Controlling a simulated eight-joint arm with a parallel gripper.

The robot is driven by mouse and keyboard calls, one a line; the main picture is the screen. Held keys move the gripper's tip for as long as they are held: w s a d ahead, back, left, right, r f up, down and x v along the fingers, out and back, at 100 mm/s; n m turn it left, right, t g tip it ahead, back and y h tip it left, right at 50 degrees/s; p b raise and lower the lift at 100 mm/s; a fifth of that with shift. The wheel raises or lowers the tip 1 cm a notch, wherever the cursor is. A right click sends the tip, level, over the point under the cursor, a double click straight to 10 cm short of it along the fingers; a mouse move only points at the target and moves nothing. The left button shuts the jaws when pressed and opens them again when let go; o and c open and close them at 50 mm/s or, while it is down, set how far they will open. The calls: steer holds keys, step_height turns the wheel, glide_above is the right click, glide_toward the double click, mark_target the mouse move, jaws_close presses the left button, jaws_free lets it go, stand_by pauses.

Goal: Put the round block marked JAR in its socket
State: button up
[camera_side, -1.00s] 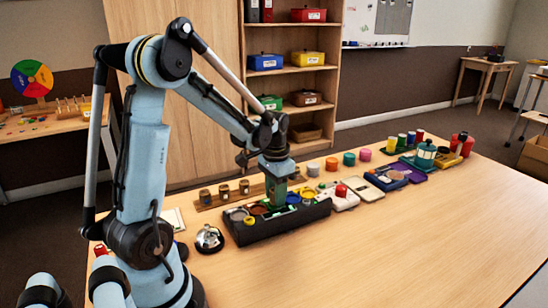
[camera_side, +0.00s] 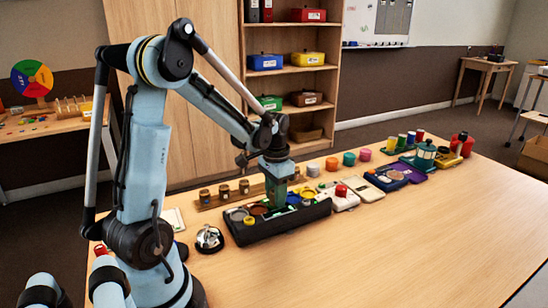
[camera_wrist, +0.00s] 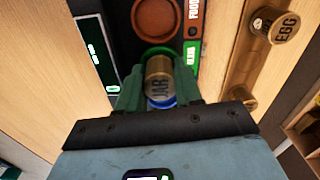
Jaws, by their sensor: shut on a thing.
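My gripper (camera_wrist: 158,86) is shut on the round brass-coloured block marked JAR (camera_wrist: 158,78), its green fingers on either side of it. The black socket tray (camera_side: 284,224) lies below. In the wrist view, the block is over a socket with a green ring (camera_wrist: 158,50), beside a green label. A blue ring or disc (camera_wrist: 161,103) shows just below the block in the picture. I cannot tell whether the block is in the socket or just above it. In the side view, my gripper (camera_side: 277,202) is down at the tray and hides the block.
A wooden rack (camera_wrist: 249,75) holds similar round blocks, one marked EGG (camera_wrist: 280,24). A brown round socket (camera_wrist: 156,17) is beside the green-ringed one. A silver bell (camera_side: 208,238) stands left of the tray. Several coloured items stand right of it. The front of the table is clear.

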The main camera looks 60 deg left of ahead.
steer(key=shift+f, duration=0.25)
steer(key=shift+r, duration=0.8)
steer(key=shift+f, duration=0.8)
stand_by(1.0)
steer(key=shift+r, duration=0.3)
steer(key=shift+r, duration=0.3)
steer(key=shift+r, duration=0.2)
steer(key=shift+f, duration=0.8)
stand_by(0.8)
steer(key=o, duration=0.7)
